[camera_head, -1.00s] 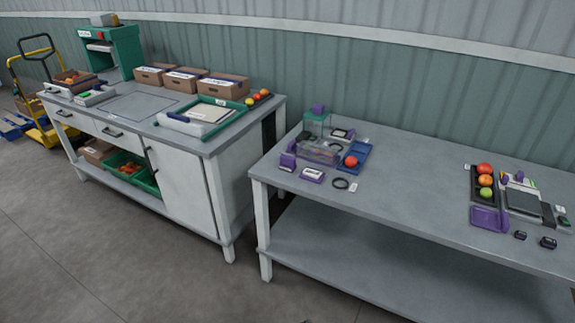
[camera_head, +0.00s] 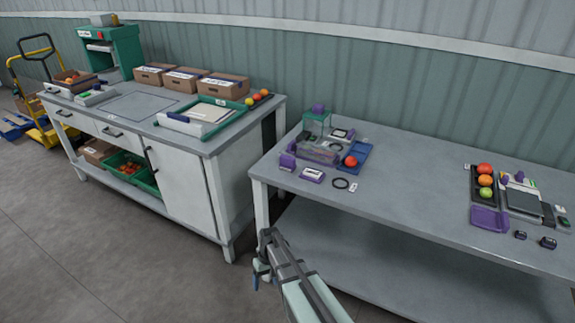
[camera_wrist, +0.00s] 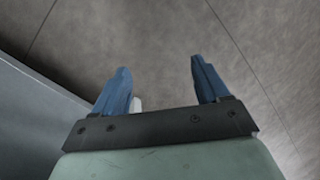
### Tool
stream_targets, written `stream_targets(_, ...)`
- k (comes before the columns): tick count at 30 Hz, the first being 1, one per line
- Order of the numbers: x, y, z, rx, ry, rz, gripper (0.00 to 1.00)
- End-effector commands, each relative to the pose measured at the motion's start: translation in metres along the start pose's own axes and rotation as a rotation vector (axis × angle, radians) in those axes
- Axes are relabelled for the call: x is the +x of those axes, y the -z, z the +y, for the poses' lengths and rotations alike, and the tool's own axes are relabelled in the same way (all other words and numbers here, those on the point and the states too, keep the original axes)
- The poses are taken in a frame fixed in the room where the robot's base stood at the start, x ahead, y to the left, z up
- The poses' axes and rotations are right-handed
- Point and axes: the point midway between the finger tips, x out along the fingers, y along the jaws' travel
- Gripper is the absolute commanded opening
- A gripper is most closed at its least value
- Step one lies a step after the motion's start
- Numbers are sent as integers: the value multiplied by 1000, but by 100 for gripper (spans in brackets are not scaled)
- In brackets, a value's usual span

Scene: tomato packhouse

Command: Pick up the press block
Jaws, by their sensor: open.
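Several purple pieces stand at the left end of the right-hand table. One purple block (camera_head: 318,109) sits on top of a clear greenish box (camera_head: 316,124), and another purple piece (camera_head: 287,161) stands near the table's left edge. They are too small for me to tell which is the press block. My gripper (camera_head: 259,277) hangs below and in front of the table's left front corner, well apart from these pieces. In the wrist view its two blue fingers (camera_wrist: 160,66) are spread, with nothing between them and bare floor beyond.
The grey right-hand table (camera_head: 400,188) has a broad clear middle. A blue tray (camera_head: 364,146) with a red tomato and a black ring (camera_head: 341,183) lie at its left end. A dark tray (camera_head: 475,190) with tomatoes stands right. A workbench (camera_head: 185,180) stands left.

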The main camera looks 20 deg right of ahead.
Motion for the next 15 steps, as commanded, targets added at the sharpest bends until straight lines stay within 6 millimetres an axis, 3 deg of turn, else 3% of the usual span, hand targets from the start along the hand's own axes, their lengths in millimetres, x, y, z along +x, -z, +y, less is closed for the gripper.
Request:
stream_targets(1,-16,23,-2,-15,4,24,74)
stream_targets(3,-38,46,-7,-37,13,51,74)
stream_targets(8,-91,94,-18,-87,29,113,74)
stream_targets(15,-181,158,-39,-168,51,207,74)
